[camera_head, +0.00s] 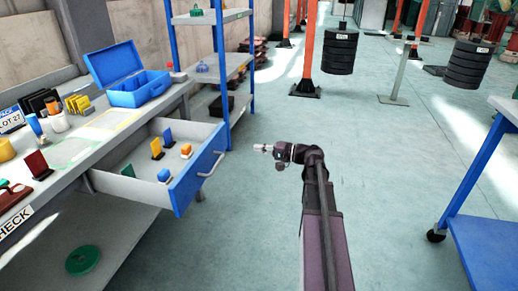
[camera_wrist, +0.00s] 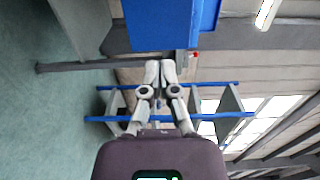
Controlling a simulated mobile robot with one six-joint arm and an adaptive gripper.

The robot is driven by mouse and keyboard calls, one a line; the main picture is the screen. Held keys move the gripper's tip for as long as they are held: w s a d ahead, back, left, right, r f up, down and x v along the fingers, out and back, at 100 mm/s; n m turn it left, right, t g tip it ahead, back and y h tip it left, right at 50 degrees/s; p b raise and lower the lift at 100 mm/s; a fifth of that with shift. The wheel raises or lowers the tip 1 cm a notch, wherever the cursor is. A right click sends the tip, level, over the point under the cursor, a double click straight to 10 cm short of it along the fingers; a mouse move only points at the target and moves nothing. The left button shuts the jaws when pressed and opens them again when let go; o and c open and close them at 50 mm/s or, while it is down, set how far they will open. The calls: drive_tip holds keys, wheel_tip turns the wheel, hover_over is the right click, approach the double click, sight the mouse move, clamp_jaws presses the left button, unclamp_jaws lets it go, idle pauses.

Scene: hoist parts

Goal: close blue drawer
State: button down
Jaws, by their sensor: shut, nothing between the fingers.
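The blue-fronted drawer (camera_head: 201,170) stands pulled out from the workbench at the left of the head view, with a grey handle on its front. Inside it are yellow and dark upright pieces, a small green piece, and blue and orange blocks. My gripper (camera_head: 257,148) is in the air to the right of the drawer front, apart from the handle, pointing left. In the wrist view my gripper (camera_wrist: 160,66) has its fingertips together with nothing between them. A blue panel (camera_wrist: 158,24) beyond them at the top looks like the drawer front.
The workbench (camera_head: 98,115) carries an open blue toolbox (camera_head: 138,88) and several small parts. A blue-and-grey shelf rack (camera_head: 221,70) stands behind the drawer. A blue-framed cart (camera_head: 487,205) is at the right. The floor between drawer and cart is clear apart from my arm.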

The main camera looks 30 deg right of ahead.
sight(221, 142)
drive_tip(key=x, duration=1.2)
drive_tip(key=shift+w, duration=0.15)
idle(0.3)
